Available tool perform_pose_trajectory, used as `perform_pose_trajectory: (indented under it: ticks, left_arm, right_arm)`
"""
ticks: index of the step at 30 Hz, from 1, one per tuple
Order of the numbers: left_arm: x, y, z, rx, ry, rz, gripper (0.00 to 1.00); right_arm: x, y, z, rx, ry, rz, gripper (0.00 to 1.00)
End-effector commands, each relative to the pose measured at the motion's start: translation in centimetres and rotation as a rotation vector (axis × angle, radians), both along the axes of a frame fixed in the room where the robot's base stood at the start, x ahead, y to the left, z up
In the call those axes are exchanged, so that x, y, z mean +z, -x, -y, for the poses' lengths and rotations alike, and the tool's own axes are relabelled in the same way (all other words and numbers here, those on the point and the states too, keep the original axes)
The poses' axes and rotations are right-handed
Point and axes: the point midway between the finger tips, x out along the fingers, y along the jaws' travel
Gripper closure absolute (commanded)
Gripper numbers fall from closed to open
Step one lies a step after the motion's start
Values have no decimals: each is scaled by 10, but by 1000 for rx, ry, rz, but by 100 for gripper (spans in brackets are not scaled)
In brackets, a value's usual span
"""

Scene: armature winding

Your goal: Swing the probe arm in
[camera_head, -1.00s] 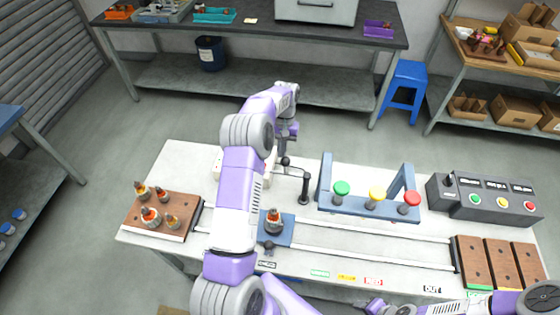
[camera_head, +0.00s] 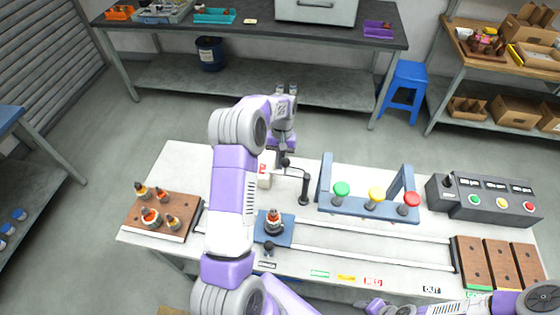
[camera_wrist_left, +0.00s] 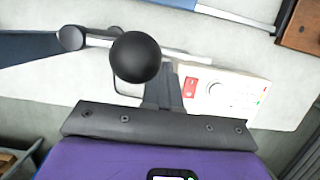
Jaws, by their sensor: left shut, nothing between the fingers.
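The probe arm (camera_head: 294,170) is a thin rod reaching left from a black upright post (camera_head: 305,188) on the table. A black ball knob (camera_head: 285,162) is at its left end. In the left wrist view the knob (camera_wrist_left: 135,57) looks large and overlaps the fingers. My left gripper (camera_head: 280,160) is shut and empty, pointing down right beside the knob; I cannot tell whether they touch. An armature (camera_head: 274,222) with a copper tip stands on a blue plate (camera_head: 272,237), left of and in front of the post. My right gripper (camera_head: 378,307) is partly in view at the bottom edge; its jaws are unclear.
A white meter box with a red switch (camera_wrist_left: 190,87) stands by my left gripper, mostly hidden in the head view. A blue frame with coloured knobs (camera_head: 370,208) is right of the post. A wooden tray (camera_head: 183,213) holds several armatures at left.

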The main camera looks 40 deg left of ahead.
Motion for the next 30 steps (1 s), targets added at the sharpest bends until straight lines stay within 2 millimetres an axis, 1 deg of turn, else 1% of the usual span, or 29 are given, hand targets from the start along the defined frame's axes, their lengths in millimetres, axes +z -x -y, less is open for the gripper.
perform_pose_trajectory:
  ticks: [23,30]
  left_arm:
    - [0,14,4,135,0,-2,100]
    - [0,24,9,245,2,-3,100]
  right_arm:
    - [-1,0,0,0,0,0,57]
    - [-2,0,0,0,0,0,57]
